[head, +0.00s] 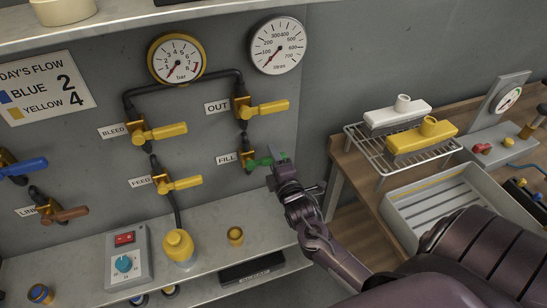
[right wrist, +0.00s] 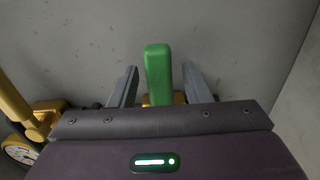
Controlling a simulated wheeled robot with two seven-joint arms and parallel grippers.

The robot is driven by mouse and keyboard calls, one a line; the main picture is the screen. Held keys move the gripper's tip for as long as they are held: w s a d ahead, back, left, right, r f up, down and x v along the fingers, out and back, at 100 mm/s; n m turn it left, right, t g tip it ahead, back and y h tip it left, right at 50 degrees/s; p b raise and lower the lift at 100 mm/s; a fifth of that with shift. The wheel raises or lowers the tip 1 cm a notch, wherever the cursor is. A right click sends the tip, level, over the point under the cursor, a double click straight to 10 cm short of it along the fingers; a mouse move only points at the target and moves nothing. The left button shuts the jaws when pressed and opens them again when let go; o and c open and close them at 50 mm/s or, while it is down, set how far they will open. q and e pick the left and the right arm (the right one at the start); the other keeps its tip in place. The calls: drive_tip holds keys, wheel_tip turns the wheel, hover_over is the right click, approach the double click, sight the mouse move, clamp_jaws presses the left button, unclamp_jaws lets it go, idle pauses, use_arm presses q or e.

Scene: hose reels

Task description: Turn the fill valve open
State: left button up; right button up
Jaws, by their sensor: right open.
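The fill valve (head: 262,161) has a green handle and sits on the grey panel beside the FILL label (head: 226,158). Its handle points right, roughly level in the head view. My right gripper (head: 280,158) is at the handle's free end. In the right wrist view the green handle (right wrist: 158,68) stands between the two open fingers of my right gripper (right wrist: 159,82), with a visible gap on each side. The valve's brass body is mostly hidden there behind the gripper. My left gripper is not in view.
Yellow-handled OUT (head: 267,108), BLEED (head: 160,132) and FEED (head: 180,184) valves are close by on the panel. Below are a shelf (head: 75,285) with a switch box (head: 129,254) and a yellow fitting (head: 179,247). A wooden bench (head: 352,165) with a wire rack stands right.

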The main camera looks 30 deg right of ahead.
clamp_jaws()
idle(0.3)
drive_tip(key=shift+w, duration=0.1)
